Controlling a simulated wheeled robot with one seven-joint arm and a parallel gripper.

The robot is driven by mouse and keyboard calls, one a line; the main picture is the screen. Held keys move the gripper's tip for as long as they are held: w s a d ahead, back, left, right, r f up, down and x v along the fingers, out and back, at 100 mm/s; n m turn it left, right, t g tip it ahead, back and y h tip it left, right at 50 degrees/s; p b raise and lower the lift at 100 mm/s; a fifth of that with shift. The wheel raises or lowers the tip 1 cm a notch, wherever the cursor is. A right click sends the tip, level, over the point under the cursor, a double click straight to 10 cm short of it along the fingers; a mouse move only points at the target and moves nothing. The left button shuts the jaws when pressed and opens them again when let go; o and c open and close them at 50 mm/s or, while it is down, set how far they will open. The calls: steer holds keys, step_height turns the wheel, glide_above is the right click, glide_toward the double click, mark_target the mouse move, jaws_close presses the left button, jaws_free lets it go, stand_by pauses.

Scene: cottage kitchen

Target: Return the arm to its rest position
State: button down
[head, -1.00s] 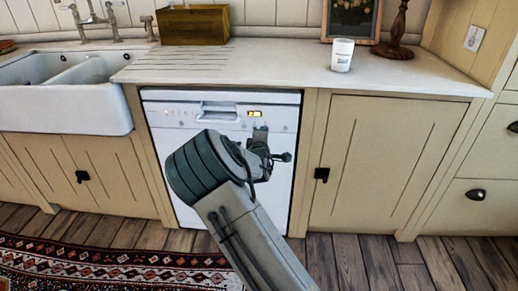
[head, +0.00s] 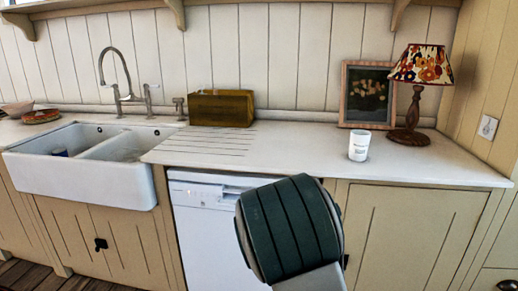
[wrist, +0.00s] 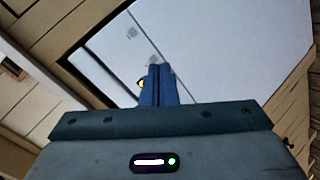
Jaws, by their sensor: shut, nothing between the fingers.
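My gripper (wrist: 159,72) shows in the wrist view, with its two fingers together and nothing between them. It points toward the white dishwasher front (wrist: 205,35), apart from it as far as I can tell. In the head view my own arm rises in front of the dishwasher (head: 205,225), and its dark ribbed joint hides part of the dishwasher and the cupboard edge. The gripper itself is hidden in the head view.
A white cup (head: 359,146) stands on the worktop (head: 290,150), near a lamp (head: 411,130) and a framed picture (head: 366,95). A wooden box (head: 221,108) stands at the back. A double sink (head: 90,180) is at left, with a tap (head: 117,80).

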steer(key=s+d+r+m+g+y+p, duration=0.1)
steer(key=s+r+m+g+p, duration=0.3)
steer(key=s+r, duration=0.9)
steer(key=s+d+r+m+g+y+p, duration=0.1)
steer(key=s+d+r+m+g+p, duration=0.2)
steer(key=s+r+p, duration=0.8)
steer(key=s+r+m+g, duration=0.2)
steer(key=s+m, duration=0.1)
steer(key=s, duration=0.5)
steer(key=shift+s+y, duration=0.2)
steer(key=shift+y, duration=0.1)
